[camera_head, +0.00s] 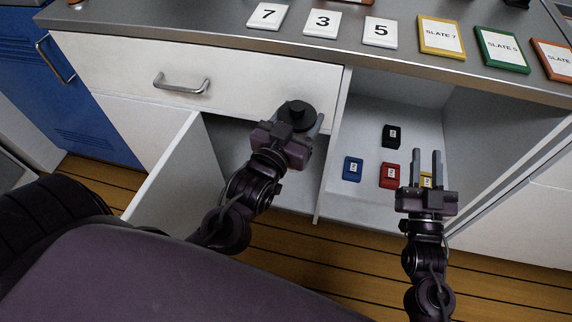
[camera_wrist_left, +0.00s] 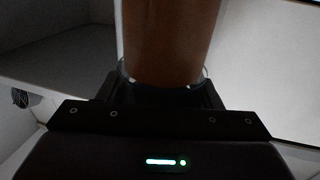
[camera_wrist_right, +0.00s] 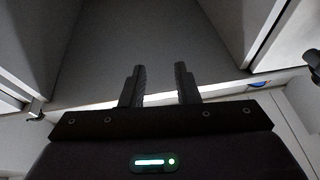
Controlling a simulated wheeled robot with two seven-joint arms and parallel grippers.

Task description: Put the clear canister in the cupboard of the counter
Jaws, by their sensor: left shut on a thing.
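The clear canister (camera_head: 297,109) has a round black lid in the head view. The left wrist view shows its clear wall with brown contents (camera_wrist_left: 170,40). My left gripper (camera_head: 295,122) is shut on it and holds it in front of the counter, below the drawer. The counter's cupboard (camera_head: 232,140) has its door (camera_head: 170,180) swung open to the left; my left arm hides part of its inside. My right gripper (camera_head: 428,158) is open and empty, in front of the right-hand compartment; its parted fingers also show in the right wrist view (camera_wrist_right: 160,80).
The open compartment (camera_head: 365,115) on the right holds small black, blue, red and yellow boxes. A drawer (camera_head: 190,80) above the cupboard is shut. Number cards (camera_head: 322,24) and coloured slates (camera_head: 441,36) lie on the countertop. A divider (camera_head: 330,160) separates the two compartments.

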